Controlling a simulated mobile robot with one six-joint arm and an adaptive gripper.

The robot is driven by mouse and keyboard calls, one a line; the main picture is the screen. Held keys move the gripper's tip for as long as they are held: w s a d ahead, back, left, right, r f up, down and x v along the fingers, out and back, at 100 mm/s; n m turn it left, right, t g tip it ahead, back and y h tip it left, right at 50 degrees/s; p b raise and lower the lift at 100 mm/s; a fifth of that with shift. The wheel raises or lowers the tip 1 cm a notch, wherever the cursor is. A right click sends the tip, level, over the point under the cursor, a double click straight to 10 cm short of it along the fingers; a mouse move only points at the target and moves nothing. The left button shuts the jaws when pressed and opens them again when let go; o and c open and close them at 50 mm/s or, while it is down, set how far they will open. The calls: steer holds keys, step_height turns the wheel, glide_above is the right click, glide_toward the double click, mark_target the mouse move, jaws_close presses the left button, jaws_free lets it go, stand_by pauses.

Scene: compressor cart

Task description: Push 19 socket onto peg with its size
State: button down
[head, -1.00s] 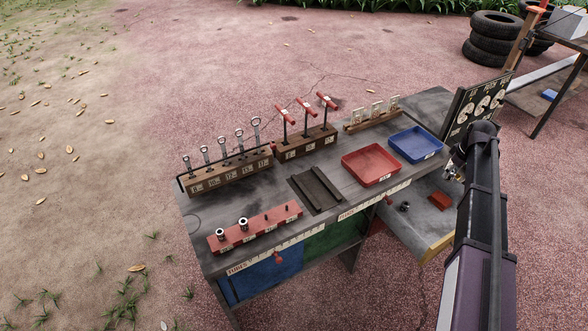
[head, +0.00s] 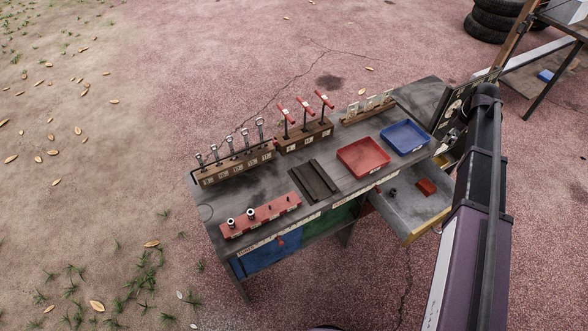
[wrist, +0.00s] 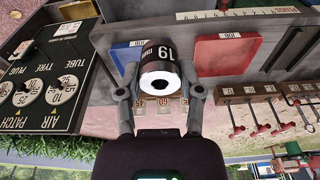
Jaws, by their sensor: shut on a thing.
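My gripper (wrist: 159,92) is shut on the 19 socket (wrist: 161,68), a dark and silver cylinder with a white "19" on its band. Its round open end faces the wrist camera. In the head view my arm largely hides the gripper and the held socket is not clear. The red peg rail (head: 262,216) lies along the near left edge of the cart top. Two sockets stand on its left pegs, and two bare dark pegs (head: 270,206) show to their right. The size labels on the rail are too small to read. The gripper is far to the right of the rail.
A red tray (head: 363,157) and a blue tray (head: 405,138) sit on the cart's right half. Wooden racks of wrenches (head: 235,167) and red-handled tools (head: 304,135) stand along the back. A gauge board (wrist: 42,88) is close beside the gripper.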

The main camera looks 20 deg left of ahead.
step_height(320, 180, up, 14)
steer(key=p, duration=1.3)
steer(key=shift+r, duration=0.15)
steer(key=shift+d, duration=0.15)
